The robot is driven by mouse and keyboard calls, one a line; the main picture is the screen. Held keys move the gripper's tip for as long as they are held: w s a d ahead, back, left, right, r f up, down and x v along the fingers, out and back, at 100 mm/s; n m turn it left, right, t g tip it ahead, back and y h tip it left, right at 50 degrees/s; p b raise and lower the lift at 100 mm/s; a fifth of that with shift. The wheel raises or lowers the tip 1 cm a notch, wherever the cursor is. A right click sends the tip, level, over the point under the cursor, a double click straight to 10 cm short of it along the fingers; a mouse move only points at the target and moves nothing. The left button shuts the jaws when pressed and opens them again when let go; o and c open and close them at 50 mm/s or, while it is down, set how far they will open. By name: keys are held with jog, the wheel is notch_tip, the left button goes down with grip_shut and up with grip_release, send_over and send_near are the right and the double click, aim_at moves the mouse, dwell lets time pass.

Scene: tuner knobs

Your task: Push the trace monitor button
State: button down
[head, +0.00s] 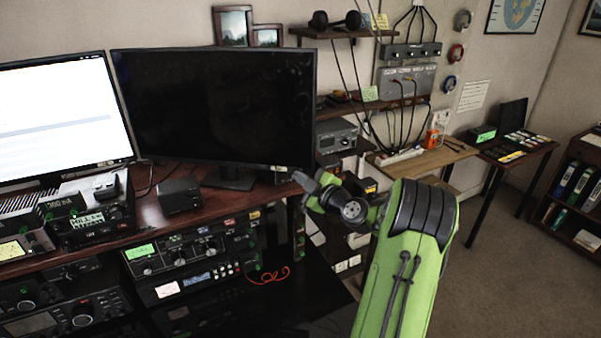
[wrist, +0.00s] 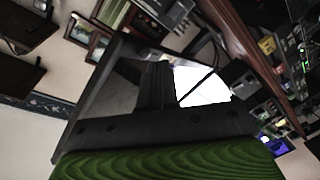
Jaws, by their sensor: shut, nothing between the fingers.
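The dark-screened monitor (head: 215,108) stands on the desk in the head view, right of a lit monitor. I take it to be the trace monitor, but no label naming it can be read. Small pale marks show on its lower bezel near the right corner; I cannot make out a button. My gripper (head: 299,178) is shut and empty, near that lower right corner in the head view. I cannot tell whether it touches the monitor. In the wrist view my gripper (wrist: 155,83) is dark, with the monitor behind it tilted in the picture.
A lit monitor (head: 62,115) stands at the left. A small black box (head: 180,194) sits on the desk (head: 225,202) below the dark monitor. Radio units (head: 185,252) fill the rack below. A shelf with a grey device (head: 336,136) and hanging cables is right of the monitor.

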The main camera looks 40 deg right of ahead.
jog(key=shift+w+d+b, duration=0.2)
jog(key=shift+d+b, duration=0.05)
jog(key=shift+b, duration=0.05)
dwell(0.5)
jog(key=shift+s+a+b, duration=0.55)
jog(key=shift+a+b, duration=0.1)
jog(key=shift+b, duration=0.5)
jog(key=s+a+b, duration=0.1)
jog(key=a+b, duration=0.1)
jog(key=b, duration=0.1)
jog(key=s+a+b, duration=0.2)
jog(key=b, duration=0.1)
jog(key=shift+s+a+b, duration=0.3)
jog(key=shift+a+b, duration=0.05)
